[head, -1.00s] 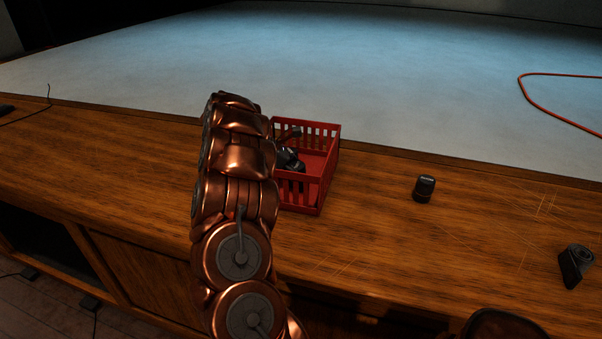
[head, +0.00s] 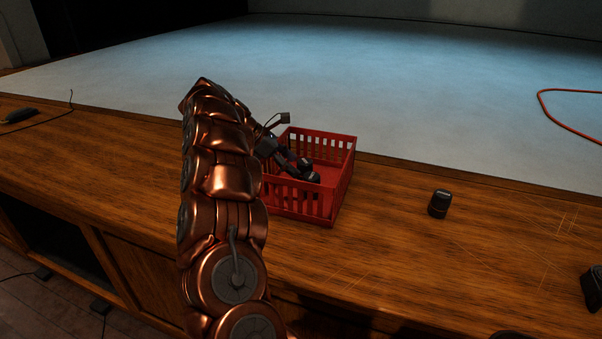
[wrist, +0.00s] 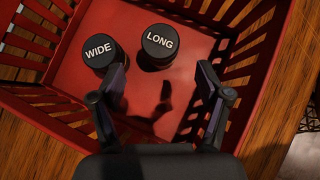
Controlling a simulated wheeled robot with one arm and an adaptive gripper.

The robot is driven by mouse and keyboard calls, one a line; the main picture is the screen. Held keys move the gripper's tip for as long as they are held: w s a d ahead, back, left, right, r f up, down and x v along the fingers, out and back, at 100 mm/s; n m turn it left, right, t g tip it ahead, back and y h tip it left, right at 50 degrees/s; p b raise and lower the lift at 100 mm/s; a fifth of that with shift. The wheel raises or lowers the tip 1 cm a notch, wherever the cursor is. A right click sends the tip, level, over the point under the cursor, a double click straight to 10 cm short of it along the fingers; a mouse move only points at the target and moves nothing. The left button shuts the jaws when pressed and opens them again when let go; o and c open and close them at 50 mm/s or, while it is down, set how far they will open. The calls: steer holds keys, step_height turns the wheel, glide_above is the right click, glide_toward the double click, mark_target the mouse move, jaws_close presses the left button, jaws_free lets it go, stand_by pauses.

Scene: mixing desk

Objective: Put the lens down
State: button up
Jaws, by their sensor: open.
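My gripper (wrist: 163,84) is open, its two fingers apart and pointing into the red crate (wrist: 50,102). In the wrist view a round black lens marked LONG (wrist: 160,42) stands on the crate floor, ahead of the gap between the fingers and not gripped. A second lens marked WIDE (wrist: 99,50) stands to its left, close to the left fingertip; I cannot tell whether they touch. In the head view my gripper (head: 285,158) reaches over the left side of the crate (head: 343,185), and my arm hides part of that side.
Another dark, short cylinder (head: 439,204) stands on the wooden desk right of the crate. A dark object (head: 593,289) is cut off at the right edge. An orange cable (head: 560,121) lies on the pale surface behind. The desk between crate and cylinder is clear.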

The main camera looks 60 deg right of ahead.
steer(key=shift+v, duration=0.85)
